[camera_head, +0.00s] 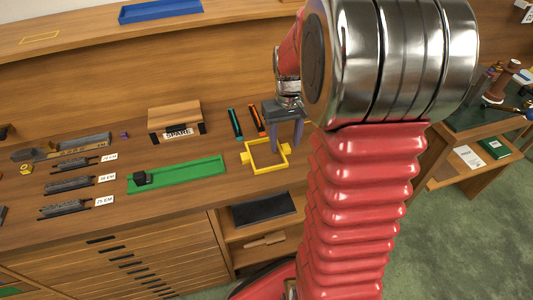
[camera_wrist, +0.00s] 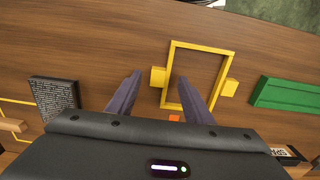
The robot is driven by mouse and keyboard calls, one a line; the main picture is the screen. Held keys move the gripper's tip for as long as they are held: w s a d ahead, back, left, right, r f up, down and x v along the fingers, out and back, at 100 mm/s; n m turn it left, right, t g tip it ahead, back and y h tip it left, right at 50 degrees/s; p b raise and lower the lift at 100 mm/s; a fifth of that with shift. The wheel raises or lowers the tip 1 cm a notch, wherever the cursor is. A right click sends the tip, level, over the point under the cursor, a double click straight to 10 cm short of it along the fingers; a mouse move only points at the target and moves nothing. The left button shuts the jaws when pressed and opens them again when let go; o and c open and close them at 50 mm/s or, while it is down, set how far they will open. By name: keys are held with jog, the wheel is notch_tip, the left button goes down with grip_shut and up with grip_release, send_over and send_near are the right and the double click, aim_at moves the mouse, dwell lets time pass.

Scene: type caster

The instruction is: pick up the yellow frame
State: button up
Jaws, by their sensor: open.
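The yellow frame (camera_head: 272,168) lies on the wooden bench top, a flat open rectangle with a block-like tab on each of two opposite sides. It also shows in the wrist view (camera_wrist: 203,47). My gripper (camera_head: 287,149) is open and empty, pointing down over the frame's right side in the head view. In the wrist view my gripper (camera_wrist: 159,75) has one finger left of the frame's left tab (camera_wrist: 158,77) and the other over the frame's opening, so the tab appears between the fingertips. The fingers look above the bench; the exact height is unclear.
A green tray (camera_head: 180,175) with a small black block lies left of the frame. A teal and an orange stick (camera_head: 256,120) lie behind it, near a wooden block with a SPARE label (camera_head: 177,132). In the wrist view a dark printed plate (camera_wrist: 55,97) lies left.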

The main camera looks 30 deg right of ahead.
jog(key=shift+f, duration=0.65)
grip_shut()
dwell(0.4)
